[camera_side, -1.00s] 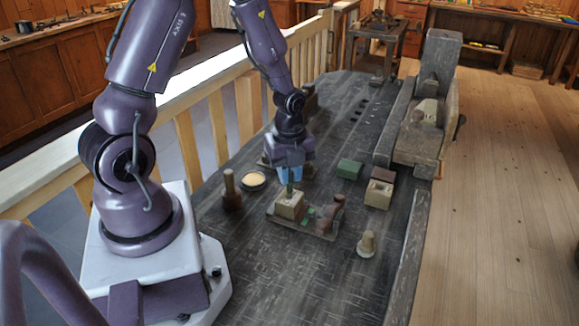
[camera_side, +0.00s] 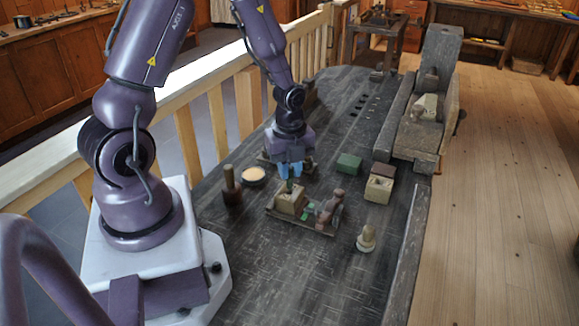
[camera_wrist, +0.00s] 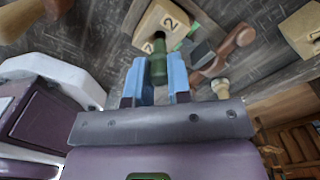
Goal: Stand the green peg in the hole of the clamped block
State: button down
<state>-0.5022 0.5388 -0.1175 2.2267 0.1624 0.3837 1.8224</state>
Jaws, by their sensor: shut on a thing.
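The green peg (camera_side: 290,186) is upright between the blue fingers of my gripper (camera_side: 290,174). My gripper is shut on it, over the pale wooden block (camera_side: 289,204). The block is held on a low wooden fixture (camera_side: 318,231) with a brown clamp at its right. In the wrist view the peg (camera_wrist: 159,69) sits between both fingers, its far end against the numbered block (camera_wrist: 166,22).
A dark turned spool (camera_side: 231,188) and a round dish (camera_side: 253,176) stand left of the fixture. A green block (camera_side: 348,164) and another pale block (camera_side: 378,189) stand to the right. A pale turned piece (camera_side: 366,239) stands in front right. The near bench is clear.

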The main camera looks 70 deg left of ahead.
jog(key=shift+f, duration=1.3)
dwell(1.9)
jog(key=c, duration=1)
grip_release()
jog(key=shift+r, duration=0.1)
jog(key=shift+r, duration=4.15)
